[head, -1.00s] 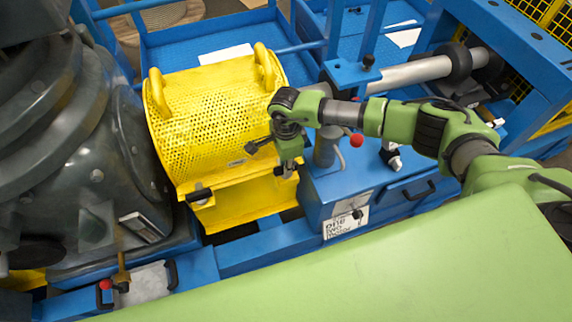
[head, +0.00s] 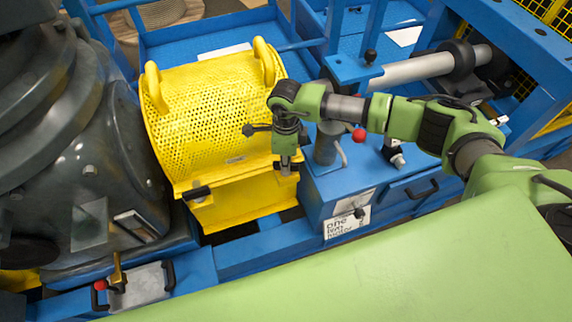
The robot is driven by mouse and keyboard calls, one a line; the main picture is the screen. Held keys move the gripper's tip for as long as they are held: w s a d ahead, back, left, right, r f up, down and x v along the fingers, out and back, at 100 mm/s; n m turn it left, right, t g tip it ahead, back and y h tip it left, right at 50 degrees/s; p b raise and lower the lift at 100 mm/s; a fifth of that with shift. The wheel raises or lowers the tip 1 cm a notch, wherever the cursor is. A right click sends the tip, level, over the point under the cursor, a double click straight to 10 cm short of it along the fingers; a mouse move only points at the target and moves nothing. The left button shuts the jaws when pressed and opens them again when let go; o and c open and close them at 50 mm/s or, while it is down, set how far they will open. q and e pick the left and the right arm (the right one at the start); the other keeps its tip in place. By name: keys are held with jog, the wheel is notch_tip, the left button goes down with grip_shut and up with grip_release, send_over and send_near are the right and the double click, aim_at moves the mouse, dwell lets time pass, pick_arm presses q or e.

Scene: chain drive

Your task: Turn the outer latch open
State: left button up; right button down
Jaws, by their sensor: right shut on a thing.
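A yellow perforated guard (head: 205,115) with two loop handles stands between the dark machine housing and the blue frame. A black latch (head: 197,193) shows at the left of its front lower edge. Another dark latch (head: 295,167) sits at the right end of that edge, partly hidden by my right gripper. My right gripper (head: 286,166) points down at this right-hand latch and is shut on it. Its fingertips are small here, and the exact grip is hard to see. I cannot tell from the picture which latch is the outer one. My left gripper is not in view.
A blue box with a label (head: 346,222) and a red knob (head: 359,135) stand right of the guard. A grey shaft (head: 420,72) lies behind my right arm. A red-knobbed lever (head: 100,285) is at lower left. My green body fills the lower right.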

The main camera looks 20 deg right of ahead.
jog(key=m+b, duration=0.1)
jog(key=m, duration=0.2)
jog(key=shift+f+m+b, duration=0.1)
jog(key=shift+m+b, duration=0.2)
jog(key=shift+b, duration=0.05)
jog(key=m+b, duration=0.1)
jog(key=m, duration=0.2)
jog(key=shift+m, duration=0.3)
jog(key=m+b, duration=0.2)
jog(key=m, duration=0.3)
jog(key=shift+m, duration=0.4)
jog(key=c, duration=2)
grip_release()
jog(key=shift+c, duration=0.2)
jog(key=shift+r, duration=0.2)
notch_tip(320, 180, up, 12)
